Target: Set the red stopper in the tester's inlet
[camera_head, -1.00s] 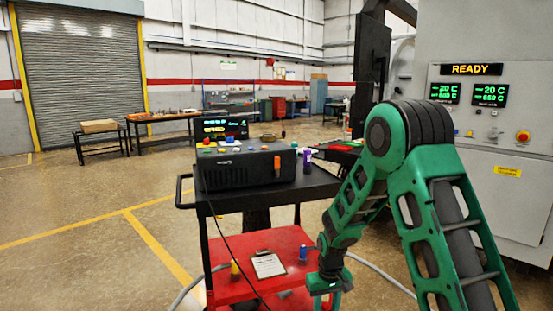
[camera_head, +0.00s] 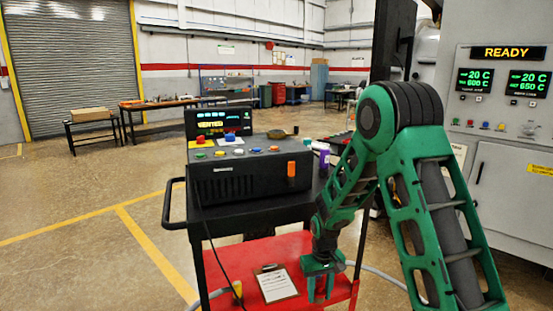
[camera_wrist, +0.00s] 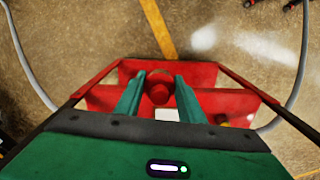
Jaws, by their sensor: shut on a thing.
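The tester (camera_head: 250,184) is a black box on the top of a black cart, with a lit display, coloured buttons and an orange part on its front. I cannot make out its inlet. My gripper (camera_head: 321,287) hangs low at the cart's right side, below the tester and over the red lower shelf. In the wrist view, my gripper (camera_wrist: 158,90) points down with its two green fingers around a round red thing, apparently the red stopper (camera_wrist: 159,94). It blends with the red shelf behind it.
The red lower shelf (camera_head: 255,252) holds a clipboard (camera_head: 278,285) and a yellow item (camera_head: 237,291). A purple container (camera_head: 324,160) stands right of the tester. A cable hangs down the cart's front. The furnace panel (camera_head: 503,85) is at the right; open floor lies left.

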